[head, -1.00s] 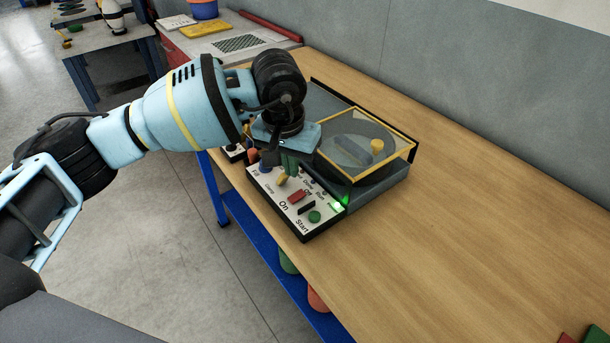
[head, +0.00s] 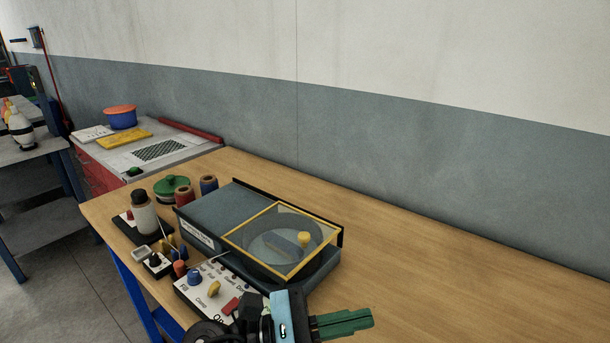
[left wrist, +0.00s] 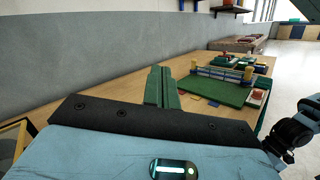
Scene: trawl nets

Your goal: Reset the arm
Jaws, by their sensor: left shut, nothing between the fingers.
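My left gripper (head: 345,323), with green fingers, is at the bottom of the head view, in front of the machine and above the table. Its fingers are shut together and empty. In the left wrist view the fingers (left wrist: 161,88) point away over the wooden table. The machine (head: 212,217) is a grey-blue box with a round bowl under a clear, yellow-framed lid (head: 283,240). Its control panel (head: 205,294) has blue, yellow and red controls. My gripper and wrist hide the panel's lower right part. My right gripper is not in view.
Left of the machine stand a bottle (head: 144,214), a green-lidded pot (head: 172,187) and spools. The wooden table (head: 440,270) is bare right of the machine. A green board (left wrist: 215,88) with a small fence and blocks lies farther along the table. A grey wall runs behind.

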